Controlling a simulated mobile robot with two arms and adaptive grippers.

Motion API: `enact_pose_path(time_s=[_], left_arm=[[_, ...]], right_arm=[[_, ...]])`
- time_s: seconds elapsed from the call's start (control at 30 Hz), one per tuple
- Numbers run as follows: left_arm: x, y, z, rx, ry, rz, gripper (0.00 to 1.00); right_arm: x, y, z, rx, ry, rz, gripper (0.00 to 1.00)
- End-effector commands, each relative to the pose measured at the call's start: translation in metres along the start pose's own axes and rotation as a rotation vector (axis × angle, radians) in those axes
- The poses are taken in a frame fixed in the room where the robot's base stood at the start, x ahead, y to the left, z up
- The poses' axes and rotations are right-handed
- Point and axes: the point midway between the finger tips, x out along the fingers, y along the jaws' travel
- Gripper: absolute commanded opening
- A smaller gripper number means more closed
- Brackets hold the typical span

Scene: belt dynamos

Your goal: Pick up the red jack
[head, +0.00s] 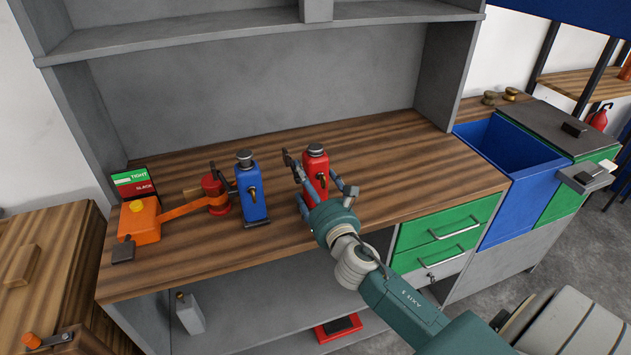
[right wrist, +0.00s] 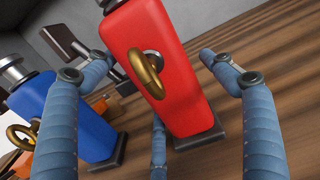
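The red jack (head: 317,168) stands upright on the wooden worktop. In the right wrist view the red jack (right wrist: 158,70) fills the middle, with a brass ring on its face and a dark base. My right gripper (head: 327,190) is at the jack, its fingers spread. In the right wrist view the open fingers (right wrist: 165,105) lie to the left and right of the jack with visible gaps, and a third finger is low in front of it. Part of the jack's lower body is hidden behind the gripper in the head view. My left gripper is not in view.
A blue jack (head: 250,189) stands close on the left, and it shows in the right wrist view (right wrist: 75,115). An orange device (head: 141,221) with an arm reaching a red round part (head: 214,194) is further left. The worktop (head: 420,165) is clear on the right.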

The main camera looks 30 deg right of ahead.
Motion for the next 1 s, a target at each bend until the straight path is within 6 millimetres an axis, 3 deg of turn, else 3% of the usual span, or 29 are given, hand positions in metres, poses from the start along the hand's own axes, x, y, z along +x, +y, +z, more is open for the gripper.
enact_pose_path(time_s=[0.03, 0.37, 0.73, 1.0], left_arm=[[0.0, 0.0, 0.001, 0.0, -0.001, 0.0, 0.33], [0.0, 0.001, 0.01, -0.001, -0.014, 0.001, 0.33], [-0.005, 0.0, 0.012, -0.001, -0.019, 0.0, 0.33], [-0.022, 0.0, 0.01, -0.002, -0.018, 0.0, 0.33]], right_arm=[[0.0, 0.0, 0.0, 0.0, 0.0, 0.0, 0.68], [0.0, 0.0, 0.0, 0.0, 0.0, 0.0, 0.04], [0.001, 0.0, 0.017, -0.004, -0.014, 0.002, 0.04], [0.001, 0.0, 0.07, -0.006, -0.018, 0.004, 0.04]])
